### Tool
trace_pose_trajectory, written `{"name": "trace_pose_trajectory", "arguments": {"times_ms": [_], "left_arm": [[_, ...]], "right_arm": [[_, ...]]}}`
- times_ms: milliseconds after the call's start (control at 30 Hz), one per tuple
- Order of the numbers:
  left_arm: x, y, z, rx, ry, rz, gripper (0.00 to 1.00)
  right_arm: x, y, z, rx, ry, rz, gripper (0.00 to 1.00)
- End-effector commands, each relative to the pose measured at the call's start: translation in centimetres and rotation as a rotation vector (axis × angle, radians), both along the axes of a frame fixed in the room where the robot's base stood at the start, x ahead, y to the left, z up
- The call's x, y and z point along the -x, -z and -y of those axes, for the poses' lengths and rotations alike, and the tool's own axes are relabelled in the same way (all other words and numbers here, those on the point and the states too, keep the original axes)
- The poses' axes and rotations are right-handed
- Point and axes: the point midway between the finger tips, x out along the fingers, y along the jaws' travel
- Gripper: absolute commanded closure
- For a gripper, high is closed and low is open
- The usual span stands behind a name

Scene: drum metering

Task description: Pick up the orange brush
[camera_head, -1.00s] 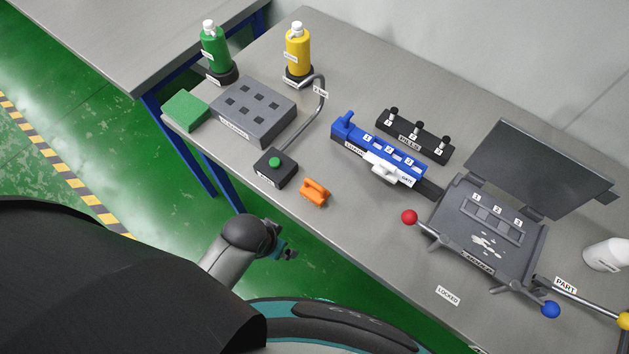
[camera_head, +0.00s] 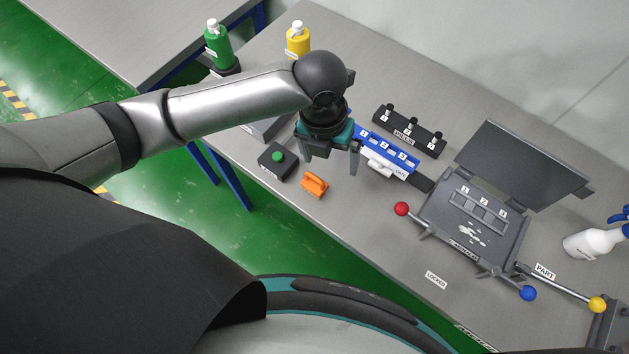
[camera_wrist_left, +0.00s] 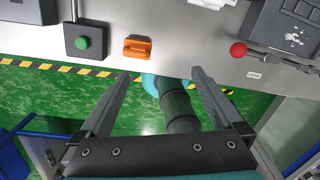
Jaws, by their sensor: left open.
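The orange brush (camera_head: 314,186) lies on the grey table near its front edge, right of the black box with a green button. It also shows in the left wrist view (camera_wrist_left: 137,48), beyond the fingers and between their lines. My left gripper (camera_head: 329,166) is open and empty, pointing down above the table, behind the brush in the head view and apart from it. Its two spread fingers show in the left wrist view (camera_wrist_left: 160,75). My right gripper is not in view.
The green-button box (camera_head: 277,160) stands close left of the brush. The blue slide unit (camera_head: 387,149) and black pin block (camera_head: 410,131) are behind to the right. The open mould (camera_head: 475,228) with a red-knobbed lever (camera_head: 401,209) stands farther right. Bare table lies between brush and lever.

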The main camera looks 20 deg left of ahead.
Motion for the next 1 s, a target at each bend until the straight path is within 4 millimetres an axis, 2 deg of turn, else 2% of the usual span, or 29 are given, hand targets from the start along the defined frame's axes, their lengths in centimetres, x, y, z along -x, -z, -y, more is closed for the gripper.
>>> {"name": "trace_pose_trajectory", "arguments": {"times_ms": [100,233,333,700,833,1000], "left_arm": [[-0.9,-0.4,-2.0,-0.067,0.164,-0.007,0.0],[-1.2,-0.5,-3.1,-0.099,0.266,-0.02,0.0],[-1.2,0.1,-3.4,-0.107,0.292,-0.027,0.0],[-1.1,7.4,-3.4,-0.107,0.294,-0.027,0.0],[-1.2,8.9,-3.3,-0.105,0.293,-0.025,0.0],[-1.2,9.7,-3.3,-0.105,0.295,-0.023,0.0]], "right_arm": [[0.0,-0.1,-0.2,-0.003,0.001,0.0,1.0],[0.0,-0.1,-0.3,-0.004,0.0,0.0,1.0],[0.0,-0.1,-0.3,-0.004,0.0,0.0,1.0],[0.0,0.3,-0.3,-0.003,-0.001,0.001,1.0],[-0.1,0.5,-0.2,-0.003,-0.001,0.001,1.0],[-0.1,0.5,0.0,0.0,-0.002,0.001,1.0]]}}
